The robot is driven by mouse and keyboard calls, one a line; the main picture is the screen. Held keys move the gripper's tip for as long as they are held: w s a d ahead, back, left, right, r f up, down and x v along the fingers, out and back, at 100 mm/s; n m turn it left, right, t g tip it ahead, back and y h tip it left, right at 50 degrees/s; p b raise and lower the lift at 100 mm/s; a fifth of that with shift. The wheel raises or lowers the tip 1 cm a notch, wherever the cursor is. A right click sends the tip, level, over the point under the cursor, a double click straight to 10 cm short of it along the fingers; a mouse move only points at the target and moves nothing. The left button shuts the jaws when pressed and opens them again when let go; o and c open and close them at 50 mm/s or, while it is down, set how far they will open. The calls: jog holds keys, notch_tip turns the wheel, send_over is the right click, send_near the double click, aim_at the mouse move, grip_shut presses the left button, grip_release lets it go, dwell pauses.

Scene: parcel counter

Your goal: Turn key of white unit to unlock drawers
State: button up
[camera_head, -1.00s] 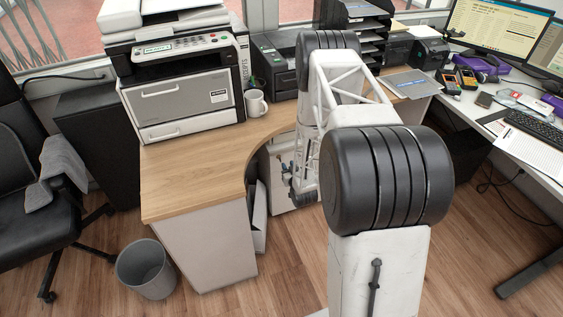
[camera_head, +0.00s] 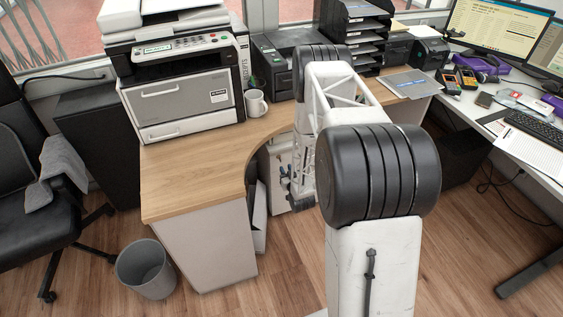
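The white unit (camera_head: 276,203) stands under the curved wooden desk. Only a strip of its pale front shows, between the desk's end panel and my arm. My arm reaches down in front of it. My gripper (camera_head: 288,184) shows as small dark parts at the lower end of the arm, close to the unit's front. It is too small and too covered to tell whether it touches anything or how its fingers stand. I cannot make out the key or the lock clearly.
The wooden desk (camera_head: 195,183) carries a printer (camera_head: 190,95) and a white mug (camera_head: 255,103). A grey bin (camera_head: 147,270) and a black chair (camera_head: 35,210) stand at left. A second desk with monitors (camera_head: 497,35) is at right. The floor before the unit is open.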

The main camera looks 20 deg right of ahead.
aim_at(280, 159)
jog(key=w, duration=0.6)
dwell(0.3)
grip_shut()
